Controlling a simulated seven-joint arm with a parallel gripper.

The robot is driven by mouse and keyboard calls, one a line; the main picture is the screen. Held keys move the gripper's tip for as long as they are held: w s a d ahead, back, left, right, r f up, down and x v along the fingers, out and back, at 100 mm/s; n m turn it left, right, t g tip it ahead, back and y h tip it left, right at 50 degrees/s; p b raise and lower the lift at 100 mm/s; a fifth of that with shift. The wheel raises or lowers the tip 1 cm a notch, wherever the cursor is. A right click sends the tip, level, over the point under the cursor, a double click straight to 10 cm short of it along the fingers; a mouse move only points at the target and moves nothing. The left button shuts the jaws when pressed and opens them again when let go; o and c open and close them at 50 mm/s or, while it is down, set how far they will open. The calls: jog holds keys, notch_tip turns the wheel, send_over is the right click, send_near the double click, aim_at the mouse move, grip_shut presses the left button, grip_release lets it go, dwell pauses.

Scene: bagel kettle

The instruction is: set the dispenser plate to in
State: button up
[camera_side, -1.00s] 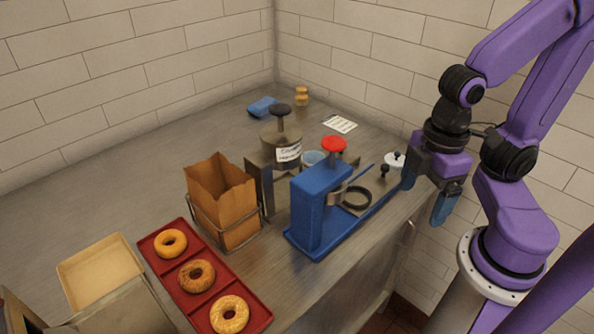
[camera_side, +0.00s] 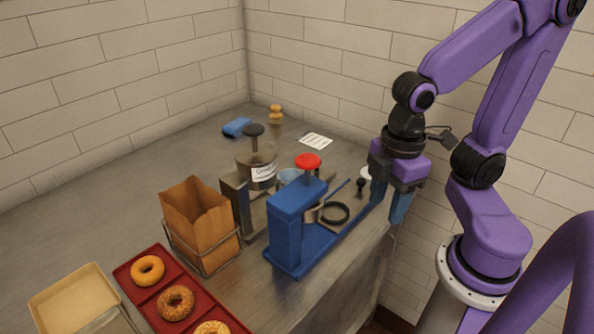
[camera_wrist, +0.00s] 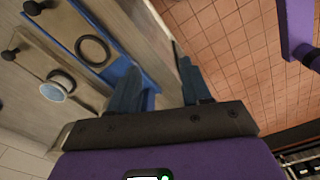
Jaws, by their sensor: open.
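The dispenser appears to be the grey metal stand (camera_side: 230,200) holding a labelled jar (camera_side: 262,172) with a black-knobbed lid, left of the blue press (camera_side: 288,232) in the side view. A small black knob (camera_side: 361,184) stands at the bench's right side. The wrist view shows two black knobs at upper left, one near a round cup (camera_wrist: 56,86). I cannot tell which knob belongs to the dispenser plate, or how far in the plate is. My gripper (camera_side: 389,198) is open and empty by the bench's right edge; its fingers (camera_wrist: 160,90) point past that edge in the wrist view.
The blue press has a red knob (camera_side: 308,161) and a black ring (camera_side: 335,213) near it. A paper bag (camera_side: 197,222) stands in a wire rack; a red tray (camera_side: 128,275) holds bagels in front. A white card (camera_side: 316,141) lies behind. Tiled walls close the back.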

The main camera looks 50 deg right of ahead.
jog(key=w+d+r+n, duration=0.1)
jog(key=w+d+r, duration=0.1)
jog(key=w, duration=0.6)
jog(key=w+d+r+n, duration=0.1)
jog(key=w+r, duration=0.1)
jog(key=w, duration=0.7)
jog(key=w+d+r+n, duration=0.2)
jog(key=w+d+n, duration=0.1)
jog(key=w+d, duration=0.95)
jog(key=f, duration=0.6)
jog(key=s+d+f, duration=0.1)
jog(key=f, duration=1)
jog(key=shift+s+d+f, duration=0.2)
jog(key=shift+s+f, duration=0.05)
jog(key=shift+f, duration=0.05)
grip_shut()
